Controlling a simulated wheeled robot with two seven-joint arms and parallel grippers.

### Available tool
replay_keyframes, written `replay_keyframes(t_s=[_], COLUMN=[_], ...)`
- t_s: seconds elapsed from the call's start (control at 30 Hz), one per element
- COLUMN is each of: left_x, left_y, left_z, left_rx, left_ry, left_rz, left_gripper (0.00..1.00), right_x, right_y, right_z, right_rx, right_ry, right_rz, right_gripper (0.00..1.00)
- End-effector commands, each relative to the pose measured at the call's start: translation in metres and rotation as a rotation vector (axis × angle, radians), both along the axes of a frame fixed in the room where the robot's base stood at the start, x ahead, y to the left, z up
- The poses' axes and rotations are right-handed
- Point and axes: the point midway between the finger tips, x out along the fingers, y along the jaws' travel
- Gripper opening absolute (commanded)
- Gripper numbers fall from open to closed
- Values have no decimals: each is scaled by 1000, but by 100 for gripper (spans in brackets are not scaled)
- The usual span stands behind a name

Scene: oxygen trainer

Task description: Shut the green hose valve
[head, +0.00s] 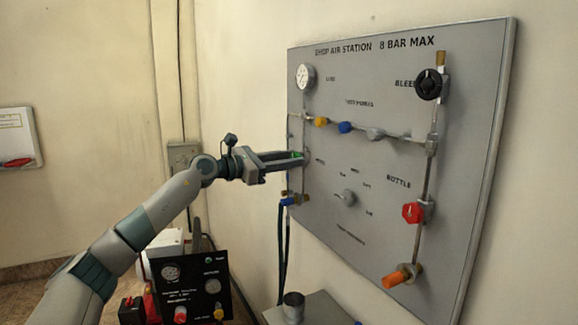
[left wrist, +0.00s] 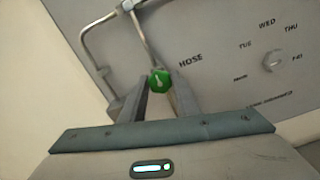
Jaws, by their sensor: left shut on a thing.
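The green hose valve knob (left wrist: 159,80) sits on the grey panel beside the printed word HOSE in the left wrist view. It has a pale pointer mark on its face. In the head view only a little green (head: 297,155) of it shows at my fingertips. My left gripper (head: 300,159) reaches the panel's left side, with its fingers on either side of the knob. In the left wrist view the left gripper (left wrist: 161,92) is shut on the knob. My right gripper is in neither view.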

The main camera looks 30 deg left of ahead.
Motion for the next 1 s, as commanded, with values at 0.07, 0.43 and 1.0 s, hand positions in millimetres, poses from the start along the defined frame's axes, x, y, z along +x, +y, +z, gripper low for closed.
replay_keyframes(t_s=[0.07, 0.43, 1.0], left_x=[0, 0, -2], left_y=[-1, -1, 1], left_z=[-4, -4, -2], left_rx=[17, 31, 27], left_ry=[-1, -7, -11], left_rz=[-2, -2, 0], left_gripper=[6, 6, 48], right_x=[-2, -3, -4], right_y=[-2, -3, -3], right_z=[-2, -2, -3], right_rx=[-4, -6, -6], right_ry=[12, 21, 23], right_rz=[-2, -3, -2], right_gripper=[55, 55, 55])
